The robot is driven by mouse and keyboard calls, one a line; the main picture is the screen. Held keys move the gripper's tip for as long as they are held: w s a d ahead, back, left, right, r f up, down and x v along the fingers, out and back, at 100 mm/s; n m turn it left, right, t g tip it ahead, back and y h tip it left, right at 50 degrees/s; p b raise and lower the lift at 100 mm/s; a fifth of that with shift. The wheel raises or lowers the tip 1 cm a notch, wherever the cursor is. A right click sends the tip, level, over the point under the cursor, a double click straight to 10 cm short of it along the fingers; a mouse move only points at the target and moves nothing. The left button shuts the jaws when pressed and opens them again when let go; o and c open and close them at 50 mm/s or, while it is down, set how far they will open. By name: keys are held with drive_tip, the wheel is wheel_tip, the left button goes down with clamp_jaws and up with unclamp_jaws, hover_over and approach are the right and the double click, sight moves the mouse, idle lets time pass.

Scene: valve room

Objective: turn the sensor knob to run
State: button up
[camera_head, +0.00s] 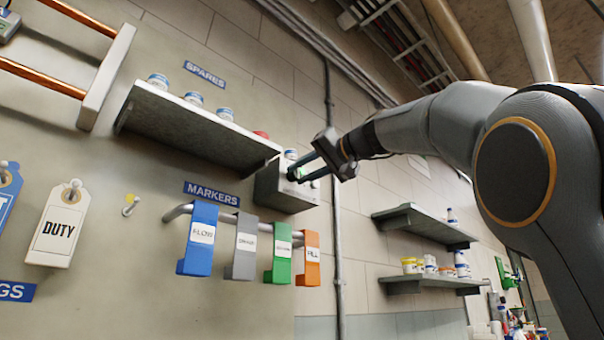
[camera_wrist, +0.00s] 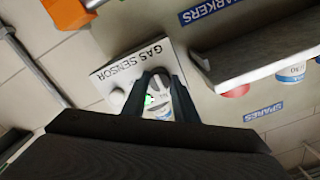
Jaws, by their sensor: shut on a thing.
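The gas sensor is a pale box lettered GAS SENSOR (camera_wrist: 128,60) in the wrist view. In the head view the sensor box (camera_head: 278,190) is on the wall at the right end of the upper shelf. My gripper (camera_head: 303,174) reaches its front face from the right. The fingers hide much of the knob. White and green marks show beside it, but I cannot read the setting.
A grey shelf (camera_head: 180,122) with jars runs left of the sensor. Colored hanging markers, including a blue one (camera_head: 198,240) and an orange one (camera_head: 312,260), hang on a rail below. A conduit (camera_head: 334,200) runs down the wall on the right. A small round part (camera_wrist: 118,97) is on the sensor face.

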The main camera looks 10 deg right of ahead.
drive_tip(key=o, duration=1.1)
drive_tip(key=shift+c, duration=0.2)
drive_tip(key=b+v, duration=0.1)
drive_tip(key=v, duration=0.6)
drive_tip(key=shift+s+d, duration=0.25)
